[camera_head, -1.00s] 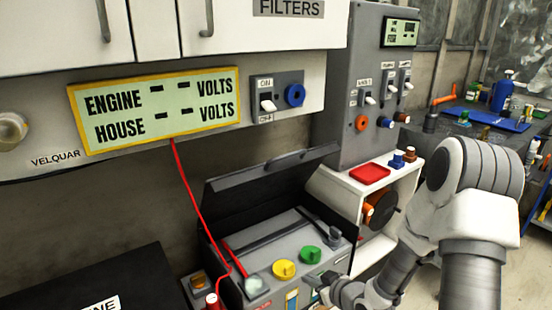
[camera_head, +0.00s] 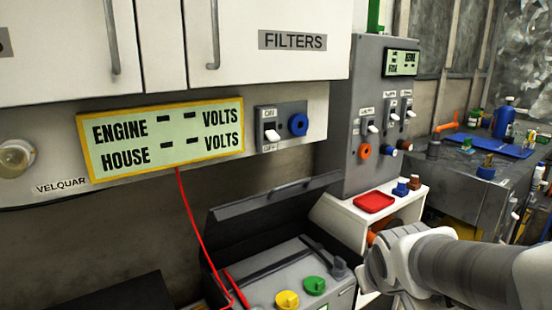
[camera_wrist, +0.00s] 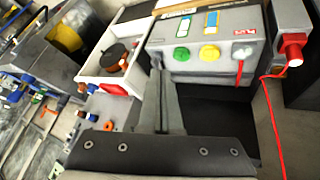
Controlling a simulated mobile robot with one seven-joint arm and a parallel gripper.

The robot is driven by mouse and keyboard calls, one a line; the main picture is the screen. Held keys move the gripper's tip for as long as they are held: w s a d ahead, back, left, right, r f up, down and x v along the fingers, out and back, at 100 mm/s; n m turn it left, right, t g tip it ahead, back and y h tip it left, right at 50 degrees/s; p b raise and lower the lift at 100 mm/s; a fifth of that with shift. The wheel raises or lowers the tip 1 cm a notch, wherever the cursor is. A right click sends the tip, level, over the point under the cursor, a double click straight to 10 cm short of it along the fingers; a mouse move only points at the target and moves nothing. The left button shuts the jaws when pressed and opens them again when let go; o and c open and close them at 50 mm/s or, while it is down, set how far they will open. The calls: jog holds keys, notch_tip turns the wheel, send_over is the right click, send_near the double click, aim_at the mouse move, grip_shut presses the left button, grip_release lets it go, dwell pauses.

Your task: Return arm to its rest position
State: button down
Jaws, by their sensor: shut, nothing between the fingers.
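My gripper (camera_wrist: 158,70) shows in the wrist view as narrow grey fingers, shut and empty. Beyond the fingertips is the grey battery box, with a green knob (camera_wrist: 182,54) and a yellow knob (camera_wrist: 210,53). In the head view my arm (camera_head: 430,265) comes in from the lower right, in front of the white shelf unit. A red cable (camera_head: 189,215) runs from the voltage display (camera_head: 165,135) down to the box.
A grey switch panel (camera_head: 372,85) stands behind the white shelf unit (camera_head: 340,220), which has a red tray (camera_head: 373,203) on top. White cabinets (camera_head: 260,70) hang above. A workbench (camera_head: 470,180) with a blue mat (camera_head: 498,147) is at the right.

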jog(key=s+a+r+m+g+y, duration=0.1)
jog(key=s+a+r, duration=0.15)
jog(key=s, duration=0.45)
jog(key=s+a+r+m+g+y, duration=0.1)
jog(key=s+r, duration=0.2)
jog(key=s, duration=0.4)
notch_tip(320, 180, up, 16)
jog(key=p, duration=1.7)
jog(key=shift+w+r, duration=0.15)
